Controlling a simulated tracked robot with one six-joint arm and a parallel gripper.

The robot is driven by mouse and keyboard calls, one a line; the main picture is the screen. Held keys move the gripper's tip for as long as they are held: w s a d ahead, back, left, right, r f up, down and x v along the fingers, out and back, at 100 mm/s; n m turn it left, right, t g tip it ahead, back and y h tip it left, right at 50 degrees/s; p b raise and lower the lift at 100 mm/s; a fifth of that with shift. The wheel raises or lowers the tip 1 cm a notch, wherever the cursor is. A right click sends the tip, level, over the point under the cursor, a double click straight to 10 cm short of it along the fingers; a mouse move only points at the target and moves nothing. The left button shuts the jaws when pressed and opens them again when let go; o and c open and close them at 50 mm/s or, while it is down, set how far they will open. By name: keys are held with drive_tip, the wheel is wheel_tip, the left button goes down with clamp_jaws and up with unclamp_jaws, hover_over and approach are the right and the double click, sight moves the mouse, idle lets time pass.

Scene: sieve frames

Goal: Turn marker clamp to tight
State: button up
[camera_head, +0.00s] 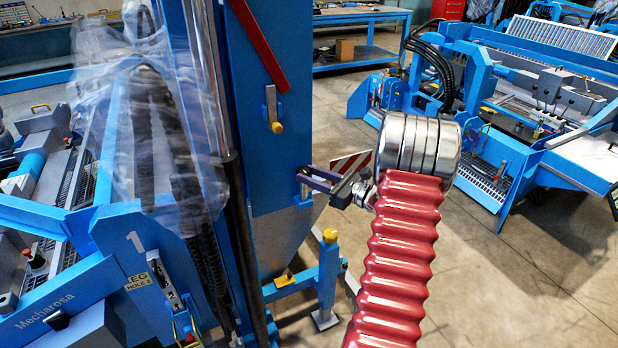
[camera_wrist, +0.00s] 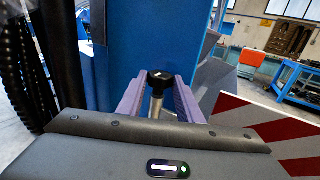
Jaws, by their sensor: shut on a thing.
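The marker clamp shows in the wrist view as a black round knob (camera_wrist: 160,77) on a bright metal shaft (camera_wrist: 157,105). My gripper (camera_wrist: 160,84) has its two purple fingers on either side of the knob and is shut on it. In the head view, my gripper (camera_head: 303,178) reaches left to the lower right edge of a tall blue post; the knob is too small there to make out clearly. A red-and-white striped marker board (camera_head: 350,163) is partly hidden behind my wrist. It also shows at the right of the wrist view (camera_wrist: 262,125).
The blue post (camera_head: 272,120) carries a red bar (camera_head: 258,42) and a yellow-tipped lever (camera_head: 272,110). Black hoses (camera_wrist: 66,50) hang left of the post in the wrist view. A yellow-capped blue stand (camera_head: 329,262) is below my gripper. Open floor (camera_head: 510,285) lies to the right.

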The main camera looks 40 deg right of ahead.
drive_tip(key=shift+a+m+h, duration=0.2)
drive_tip(key=shift+m+h, duration=0.3)
drive_tip(key=shift+h, duration=0.2)
drive_tip(key=shift+w+a+m+g+h, duration=0.1)
drive_tip(key=shift+a+m+h, duration=0.2)
drive_tip(key=shift+m+h, duration=1.05)
drive_tip(key=shift+a+m+g+h, duration=0.2)
drive_tip(key=shift+m+h, duration=0.5)
drive_tip(key=shift+h, duration=1.15)
drive_tip(key=shift+w+a+m+h, duration=0.1)
drive_tip(key=shift+a+m+h, duration=0.25)
drive_tip(key=shift+m+h, duration=1)
drive_tip(key=shift+h, duration=0.75)
drive_tip(key=o, duration=1)
drive_tip(key=shift+o, duration=0.2)
drive_tip(key=shift+s, duration=0.1)
